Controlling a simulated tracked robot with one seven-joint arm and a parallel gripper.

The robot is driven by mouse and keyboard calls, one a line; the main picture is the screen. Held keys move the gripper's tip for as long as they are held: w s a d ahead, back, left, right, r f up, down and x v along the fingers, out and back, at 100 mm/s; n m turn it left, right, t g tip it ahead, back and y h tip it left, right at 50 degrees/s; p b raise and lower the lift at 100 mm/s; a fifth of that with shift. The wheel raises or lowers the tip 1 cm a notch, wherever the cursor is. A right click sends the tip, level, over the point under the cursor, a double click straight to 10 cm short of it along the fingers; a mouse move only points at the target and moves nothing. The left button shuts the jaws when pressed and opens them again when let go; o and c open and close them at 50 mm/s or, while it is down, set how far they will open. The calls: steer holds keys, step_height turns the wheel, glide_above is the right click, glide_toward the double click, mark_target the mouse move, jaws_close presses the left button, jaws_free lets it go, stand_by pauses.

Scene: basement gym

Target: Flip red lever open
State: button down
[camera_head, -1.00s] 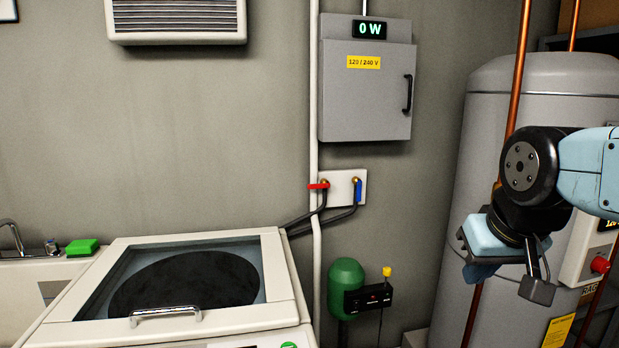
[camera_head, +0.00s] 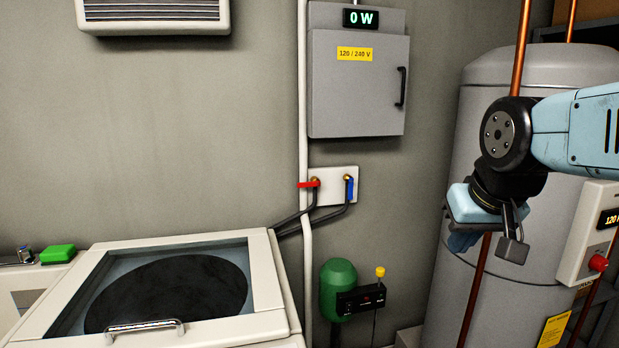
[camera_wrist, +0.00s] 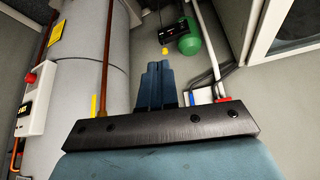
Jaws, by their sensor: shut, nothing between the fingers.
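The red lever (camera_head: 309,184) lies horizontal on the left valve of a white wall plate (camera_head: 333,197). A blue lever (camera_head: 350,189) hangs vertical on the right valve of the same plate. Dark hoses run from both valves down to the left. My gripper (camera_head: 460,241) is to the right of the plate and lower, in front of the grey tank, pointing down. In the wrist view my gripper's fingers (camera_wrist: 157,82) are together and empty. The red lever (camera_wrist: 222,100) shows there partly, just past the gripper's dark bar, with the blue lever to its left.
A white washer (camera_head: 190,340) with a glass lid stands at lower left. A grey electrical box (camera_head: 358,85) hangs above the plate. A green tank (camera_head: 338,285) with a black control box is below it. The grey heater tank (camera_head: 500,90) and copper pipes are at right.

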steer(key=w+a+r, duration=0.3)
steer(key=w, duration=0.6)
steer(key=w+a+r+n+t+y, duration=0.1)
steer(key=w+a+r, duration=0.15)
steer(key=w, duration=0.55)
steer(key=w+a+r, duration=0.3)
steer(key=w+a, duration=0.1)
steer(key=w, duration=0.5)
steer(key=w+a+f+n+t, duration=0.1)
steer(key=w+a+f, duration=0.1)
steer(key=w+a, duration=0.6)
steer(key=w+a+f+n+y, duration=0.1)
steer(key=w+a+f, duration=0.1)
steer(key=w+a, duration=0.6)
steer(key=w, duration=0.6)
steer(key=shift+a+f+t, duration=0.15)
steer(key=shift+a+t, duration=0.05)
steer(key=shift+t, duration=0.2)
steer(key=shift+w, duration=0.1)
glide_above(309, 184)
steer(key=s+a, duration=0.2)
step_height(309, 184, down, 7)
steer(key=shift+w+d+f, duration=0.1)
steer(key=shift+f, duration=0.95)
steer(key=shift+d+f, duration=0.1)
steer(key=shift+f, duration=0.9)
